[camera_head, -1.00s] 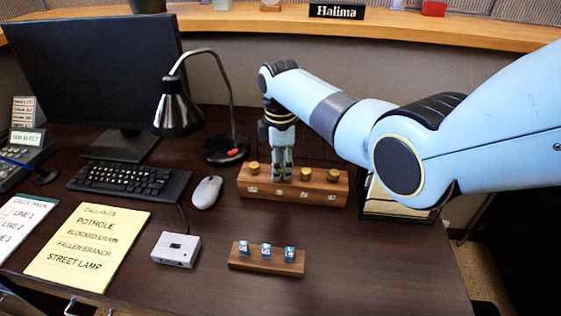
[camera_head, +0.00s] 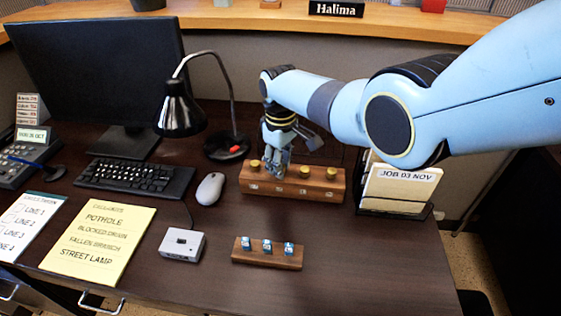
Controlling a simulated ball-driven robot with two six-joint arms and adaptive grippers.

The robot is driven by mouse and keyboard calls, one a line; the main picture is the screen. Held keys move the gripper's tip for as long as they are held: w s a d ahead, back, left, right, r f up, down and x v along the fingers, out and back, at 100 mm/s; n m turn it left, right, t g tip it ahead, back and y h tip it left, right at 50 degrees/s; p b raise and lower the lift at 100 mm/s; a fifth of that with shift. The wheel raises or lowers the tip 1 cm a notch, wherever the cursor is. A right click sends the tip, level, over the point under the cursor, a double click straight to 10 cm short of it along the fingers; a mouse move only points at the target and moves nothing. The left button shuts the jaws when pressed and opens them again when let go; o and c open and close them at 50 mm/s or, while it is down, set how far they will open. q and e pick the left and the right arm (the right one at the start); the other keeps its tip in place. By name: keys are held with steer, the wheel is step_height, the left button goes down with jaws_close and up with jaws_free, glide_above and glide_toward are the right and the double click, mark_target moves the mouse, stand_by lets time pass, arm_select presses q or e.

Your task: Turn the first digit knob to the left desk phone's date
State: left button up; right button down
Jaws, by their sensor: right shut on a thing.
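A wooden block with a row of brass knobs (camera_head: 304,189) stands on the desk right of the mouse. The left end knob (camera_head: 254,165) and the two right-hand knobs (camera_head: 304,171) (camera_head: 331,173) show. My right gripper (camera_head: 276,170) points down onto the block, second place from the left. It is shut on a knob there, which its fingers hide. Small pale marks sit on the block's front under the knobs, too small to read. The left desk phone (camera_head: 38,158) is at the far left; its small display (camera_head: 32,135) seems to end in "OCT", the digits unclear. My left gripper is not in view.
A desk lamp (camera_head: 181,110), keyboard (camera_head: 134,178) and mouse (camera_head: 209,188) are left of the block. A smaller block with blue cubes (camera_head: 267,257) and a grey box (camera_head: 182,245) lie in front.

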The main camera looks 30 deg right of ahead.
steer(key=shift+m, duration=0.4)
steer(key=c, duration=1.1)
jaws_free()
step_height(320, 180, up, 12)
